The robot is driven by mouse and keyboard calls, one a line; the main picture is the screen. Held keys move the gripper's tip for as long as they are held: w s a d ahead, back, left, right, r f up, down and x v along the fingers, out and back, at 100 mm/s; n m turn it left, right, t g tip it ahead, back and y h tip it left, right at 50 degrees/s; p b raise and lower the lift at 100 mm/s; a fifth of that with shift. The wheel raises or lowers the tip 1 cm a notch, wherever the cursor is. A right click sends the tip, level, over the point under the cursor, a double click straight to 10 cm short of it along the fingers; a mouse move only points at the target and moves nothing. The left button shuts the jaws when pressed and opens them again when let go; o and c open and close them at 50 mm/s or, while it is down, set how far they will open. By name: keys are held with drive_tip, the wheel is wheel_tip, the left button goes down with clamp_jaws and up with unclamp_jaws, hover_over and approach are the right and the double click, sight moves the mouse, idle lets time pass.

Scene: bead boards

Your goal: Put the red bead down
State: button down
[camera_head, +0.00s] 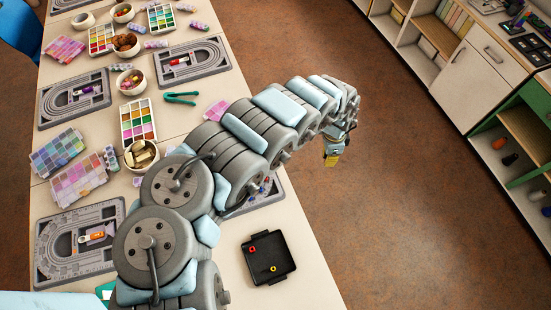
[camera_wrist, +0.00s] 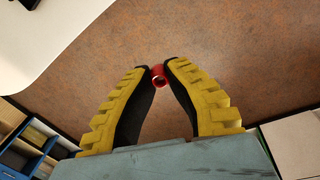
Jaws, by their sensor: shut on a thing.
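A red bead (camera_wrist: 158,82) is pinched between the yellow-and-black fingertips of my gripper (camera_wrist: 161,71) in the wrist view. In the head view my gripper (camera_head: 333,157) is at the end of the outstretched arm, over the brown floor to the right of the table. The held bead cannot be made out there. A small black tray (camera_head: 281,262) lies on the near right of the table (camera_head: 311,292), with a red item (camera_head: 252,248) and a yellow item (camera_head: 273,268) in it. My gripper is well apart from this tray.
Grey bead boards (camera_head: 48,266), bead boxes (camera_head: 139,132) and bowls (camera_head: 131,92) cover the table's left and far parts. My arm hides part of the table's middle. Shelves and a white cabinet (camera_head: 467,73) stand at right. The floor (camera_head: 400,190) between is clear.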

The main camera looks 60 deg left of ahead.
drive_tip(key=s+a+f+m+p, duration=0.2)
drive_tip(key=s+f+m+p, duration=0.1)
drive_tip(key=s, duration=0.8)
drive_tip(key=s+a+f+m+p, duration=0.2)
drive_tip(key=s+f, duration=0.2)
drive_tip(key=s, duration=0.8)
drive_tip(key=shift+y, duration=0.3)
drive_tip(key=w+a+f+b, duration=0.1)
drive_tip(key=a+f+b, duration=0.1)
drive_tip(key=a+b, duration=0.1)
drive_tip(key=w+a+f+b, duration=0.2)
drive_tip(key=a+b, duration=0.1)
drive_tip(key=b, duration=0.2)
drive_tip(key=w+a+f+b, duration=0.2)
drive_tip(key=b, duration=0.1)
drive_tip(key=shift+a+b, duration=0.4)
drive_tip(key=shift+w+a+f, duration=0.15)
drive_tip(key=shift+a+f, duration=0.05)
drive_tip(key=shift+a, duration=0.2)
drive_tip(key=shift+w+a+f, duration=0.25)
drive_tip(key=shift+a+f, duration=0.25)
drive_tip(key=shift+f, duration=0.2)
drive_tip(key=shift+w+a+f, duration=0.2)
drive_tip(key=shift+a+f, duration=0.25)
drive_tip(key=shift+f, duration=0.2)
drive_tip(key=shift+w+a+f, duration=0.1)
drive_tip(key=shift+a+f, duration=0.15)
drive_tip(key=shift+f, duration=1.5)
